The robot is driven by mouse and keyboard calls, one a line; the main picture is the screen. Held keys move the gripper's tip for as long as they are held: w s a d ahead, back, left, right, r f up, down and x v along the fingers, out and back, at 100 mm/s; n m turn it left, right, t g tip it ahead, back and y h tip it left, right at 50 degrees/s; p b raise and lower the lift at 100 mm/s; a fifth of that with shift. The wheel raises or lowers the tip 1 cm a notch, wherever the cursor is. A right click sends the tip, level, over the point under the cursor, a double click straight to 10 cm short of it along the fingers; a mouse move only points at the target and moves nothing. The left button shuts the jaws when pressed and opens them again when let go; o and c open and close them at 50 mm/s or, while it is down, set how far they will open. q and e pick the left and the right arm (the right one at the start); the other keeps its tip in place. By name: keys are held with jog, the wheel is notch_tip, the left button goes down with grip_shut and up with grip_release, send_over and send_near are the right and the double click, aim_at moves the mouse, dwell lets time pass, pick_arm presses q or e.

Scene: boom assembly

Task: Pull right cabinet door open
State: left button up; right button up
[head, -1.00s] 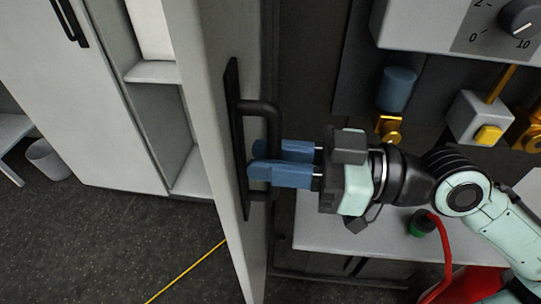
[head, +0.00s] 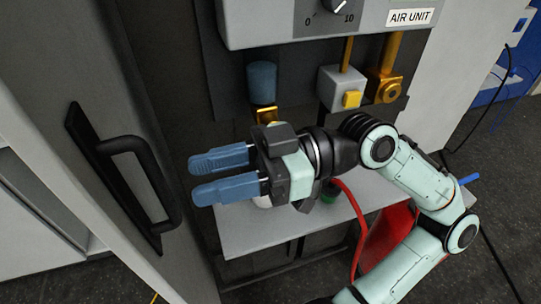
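The right cabinet door (head: 60,140) stands on the left of the head view, a grey panel seen at a slant. Its black bar handle (head: 140,175) is mounted on a dark plate. My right gripper (head: 192,176) has blue fingers pointing left toward the handle. The fingers are spread with a gap between them, and nothing is held. The fingertips appear to the right of the handle, apart from it in the picture. My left gripper is not in view.
A grey control box with a dial and an "AIR UNIT" label (head: 411,16) is above my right arm. A light shelf (head: 250,235) lies below it. A red hose (head: 352,215) hangs by my arm. A valve with a yellow button (head: 351,99) is close by.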

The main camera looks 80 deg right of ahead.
jog(key=v, duration=0.7)
dwell(0.5)
